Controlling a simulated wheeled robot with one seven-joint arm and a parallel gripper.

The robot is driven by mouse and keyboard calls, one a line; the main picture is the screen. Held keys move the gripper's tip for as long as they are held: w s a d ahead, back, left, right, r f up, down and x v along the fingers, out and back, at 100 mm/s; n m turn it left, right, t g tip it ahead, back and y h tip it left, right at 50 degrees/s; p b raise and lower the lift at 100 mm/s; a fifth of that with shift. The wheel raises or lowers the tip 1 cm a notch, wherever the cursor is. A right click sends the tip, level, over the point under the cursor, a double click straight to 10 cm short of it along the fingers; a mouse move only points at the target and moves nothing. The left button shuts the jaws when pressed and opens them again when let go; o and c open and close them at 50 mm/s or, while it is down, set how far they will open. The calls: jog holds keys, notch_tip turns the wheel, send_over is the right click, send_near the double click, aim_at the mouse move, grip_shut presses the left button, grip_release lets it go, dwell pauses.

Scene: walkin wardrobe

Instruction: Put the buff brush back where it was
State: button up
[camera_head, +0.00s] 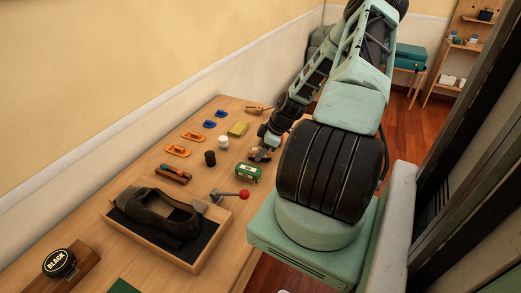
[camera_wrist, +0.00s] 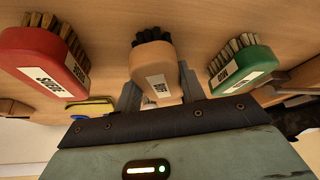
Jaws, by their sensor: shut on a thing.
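The buff brush (camera_wrist: 154,70) has a tan body, dark bristles and a white label. In the wrist view it sits between the two fingers of my gripper (camera_wrist: 157,88), which is shut on it. In the head view my gripper (camera_head: 262,150) is over the far right part of the table, close to the green brush (camera_head: 248,173); the buff brush is mostly hidden there. The wrist view shows the green brush (camera_wrist: 240,65) to the right and a red brush (camera_wrist: 42,58) to the left, both apart from the buff brush. I cannot tell whether the buff brush touches the table.
A dark shoe (camera_head: 165,213) stands on a wooden tray with a red-knobbed clamp (camera_head: 243,194). Small jars (camera_head: 223,142), orange items (camera_head: 178,151), blue items (camera_head: 209,124) and a yellow item (camera_head: 238,129) lie along the table (camera_head: 130,165). A wall borders its left side.

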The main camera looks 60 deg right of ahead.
jog(key=shift+f, duration=0.1)
jog(key=o, duration=1.1)
jog(key=shift+r, duration=0.2)
jog(key=b+v, duration=0.1)
jog(key=v, duration=1.1)
